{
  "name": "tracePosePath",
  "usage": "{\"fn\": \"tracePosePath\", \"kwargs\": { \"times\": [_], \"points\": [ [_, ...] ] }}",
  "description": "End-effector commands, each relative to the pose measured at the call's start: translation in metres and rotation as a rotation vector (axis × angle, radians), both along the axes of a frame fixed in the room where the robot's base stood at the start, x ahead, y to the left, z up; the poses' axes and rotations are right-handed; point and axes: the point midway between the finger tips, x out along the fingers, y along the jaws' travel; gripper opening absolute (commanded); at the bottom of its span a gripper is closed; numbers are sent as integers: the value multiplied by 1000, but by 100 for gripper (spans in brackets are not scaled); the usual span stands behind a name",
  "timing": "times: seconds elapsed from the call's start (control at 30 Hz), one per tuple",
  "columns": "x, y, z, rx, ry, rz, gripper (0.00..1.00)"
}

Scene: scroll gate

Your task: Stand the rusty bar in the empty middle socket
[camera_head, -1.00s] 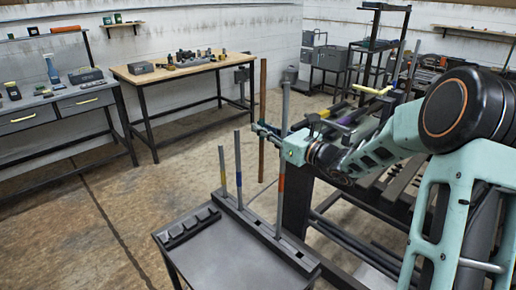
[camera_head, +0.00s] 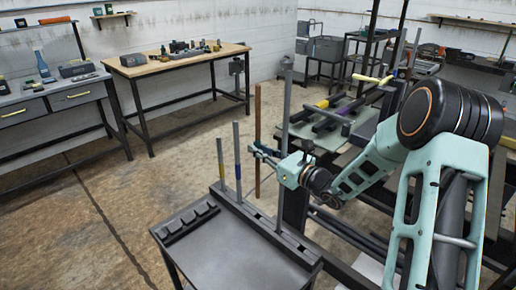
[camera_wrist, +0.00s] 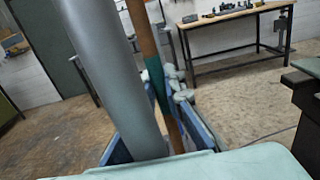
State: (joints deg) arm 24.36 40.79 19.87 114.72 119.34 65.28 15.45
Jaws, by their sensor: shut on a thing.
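The rusty bar (camera_head: 258,105) is upright in my gripper (camera_head: 262,151), which is shut around it. Its lower end shows against the floor, behind and above the rack's edge in the head view, clear of the sockets. In the wrist view the rusty bar (camera_wrist: 145,40) has a green band and passes between the fingers (camera_wrist: 165,140), leaning slightly. The dark socket rack (camera_head: 250,212) holds a yellow-banded bar (camera_head: 221,165) and a blue-banded bar (camera_head: 237,155) at its far end. The middle socket is hard to make out.
The tall grey bar (camera_wrist: 100,70) fills the wrist view's left, close to the camera and the rusty bar. A dark tray table (camera_head: 230,255) adjoins the rack. A cluttered bench (camera_head: 345,115) stands behind my arm. Floor to the left is open.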

Motion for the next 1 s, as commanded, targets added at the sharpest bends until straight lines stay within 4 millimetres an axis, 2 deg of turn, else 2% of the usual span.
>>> {"fn": "tracePosePath", "kwargs": {
  "times": [1.0],
  "points": [
    [1,0,-63,2,-4,0,0]
  ]
}}
